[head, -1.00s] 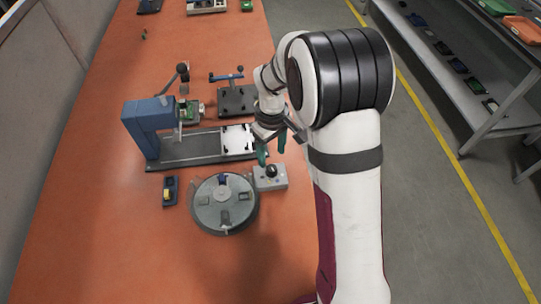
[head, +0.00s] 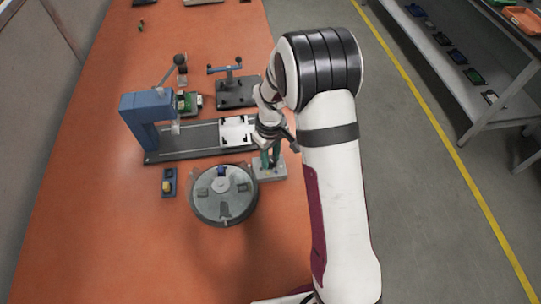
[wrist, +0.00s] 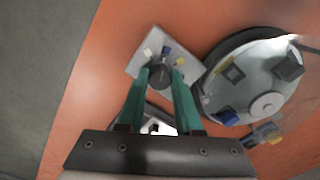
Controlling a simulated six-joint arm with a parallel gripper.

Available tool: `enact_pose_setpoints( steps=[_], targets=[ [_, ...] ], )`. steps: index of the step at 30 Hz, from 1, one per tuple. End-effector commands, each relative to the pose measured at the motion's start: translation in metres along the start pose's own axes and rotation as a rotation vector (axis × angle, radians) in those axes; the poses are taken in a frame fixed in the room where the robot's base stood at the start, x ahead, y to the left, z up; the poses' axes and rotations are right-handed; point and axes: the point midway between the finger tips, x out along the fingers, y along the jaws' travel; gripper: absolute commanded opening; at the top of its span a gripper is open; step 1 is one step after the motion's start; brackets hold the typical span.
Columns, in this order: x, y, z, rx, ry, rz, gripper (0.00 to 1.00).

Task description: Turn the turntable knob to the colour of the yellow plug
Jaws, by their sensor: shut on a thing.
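The grey knob box (head: 278,176) stands just right of the round turntable (head: 210,207). In the wrist view its top (wrist: 186,49) carries small white, blue and yellow marks around a dark round knob (wrist: 160,78). My gripper (head: 268,161) is down at the box, its green fingers on either side of the knob, shut on it. The fingers hide most of the knob in the head view.
A blue press-like frame (head: 145,118) with a grey rail base stands behind the turntable. A dark fixture with a blue handle (head: 237,92) and a green board (head: 188,102) lie farther back. The orange table (head: 130,250) is clear at the front left.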

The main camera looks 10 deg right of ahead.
Motion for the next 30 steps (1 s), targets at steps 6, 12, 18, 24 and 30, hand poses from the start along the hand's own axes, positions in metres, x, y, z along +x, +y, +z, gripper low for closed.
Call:
enact_pose_setpoints(
  steps=[6,12,18,24,30],
  targets=[
    [-0.0003,-0.0003,0.0000,0.001,0.000,-0.001,0.00],
    [-0.0003,-0.0003,0.0000,0.034,0.000,-0.001,0.00],
    [-0.0003,-0.0002,0.0000,0.147,-0.001,0.000,0.00],
    [-0.0003,-0.0002,0.0000,0.314,-0.001,0.000,0.00],
    [-0.0004,-0.0001,-0.0001,0.480,-0.001,0.000,0.00]
  ],
)
